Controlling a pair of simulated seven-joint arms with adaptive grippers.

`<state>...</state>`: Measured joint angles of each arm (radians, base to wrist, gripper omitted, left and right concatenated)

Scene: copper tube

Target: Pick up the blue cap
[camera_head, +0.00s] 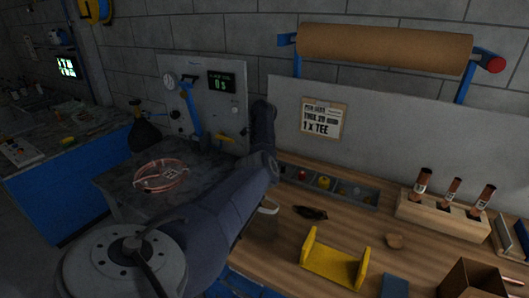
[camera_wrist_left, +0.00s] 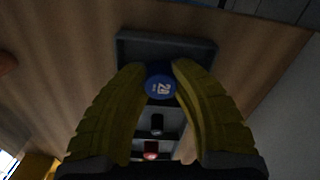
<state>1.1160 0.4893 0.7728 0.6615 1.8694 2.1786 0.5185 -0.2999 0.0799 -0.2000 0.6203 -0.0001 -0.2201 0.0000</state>
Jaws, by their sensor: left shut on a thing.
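The blue cap (camera_wrist_left: 160,87), with white markings on its top, is between the two yellow fingers of my left gripper (camera_wrist_left: 164,72) in the left wrist view. The fingers are shut on its sides. The grey compartment tray (camera_wrist_left: 205,50) lies behind the cap; whether the cap is clear of the tray I cannot tell. In the head view the tray (camera_head: 370,200) is on the wooden bench, and my left arm hides its left end. My left gripper cannot be made out there. My right gripper is not in view.
A yellow bracket (camera_head: 333,266) stands in front on the bench. A wooden block (camera_head: 441,214) with several upright tubes is to the right. A copper coil (camera_head: 161,175) is at the left.

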